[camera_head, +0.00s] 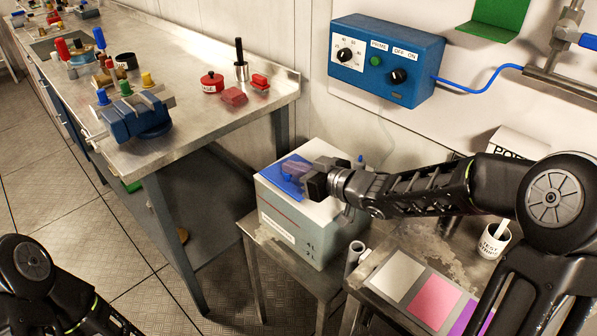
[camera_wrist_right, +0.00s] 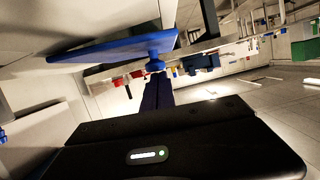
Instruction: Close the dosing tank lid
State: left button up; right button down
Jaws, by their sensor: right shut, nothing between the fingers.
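The dosing tank (camera_head: 315,240) is a pale grey box on a metal stand in the middle of the head view. Its blue lid (camera_head: 272,177) shows at the tank's top left, partly hidden by my right gripper. In the right wrist view a flat blue panel (camera_wrist_right: 105,47) with a blue knob, apparently the lid, spans the upper left. I cannot tell how far the lid is open. My right gripper (camera_head: 292,172) is at the lid, shut and empty; whether it touches is unclear. My left arm shows at the lower left, but its gripper is out of view.
A blue control box (camera_head: 386,60) is on the wall behind the tank. A steel workbench (camera_head: 190,80) with a blue vise (camera_head: 135,118) stands to the left. A side table with coloured pads (camera_head: 433,301) and a white cup (camera_head: 494,241) is at the right.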

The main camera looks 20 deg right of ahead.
pick_arm(q)
jog(key=shift+f+b, duration=0.35)
jog(key=shift+f, duration=0.3)
pick_arm(e)
jog(key=shift+s+a+f, duration=0.15)
jog(key=shift+a+f, duration=0.1)
jog(key=shift+f, duration=0.3)
jog(key=shift+s+f, duration=0.1)
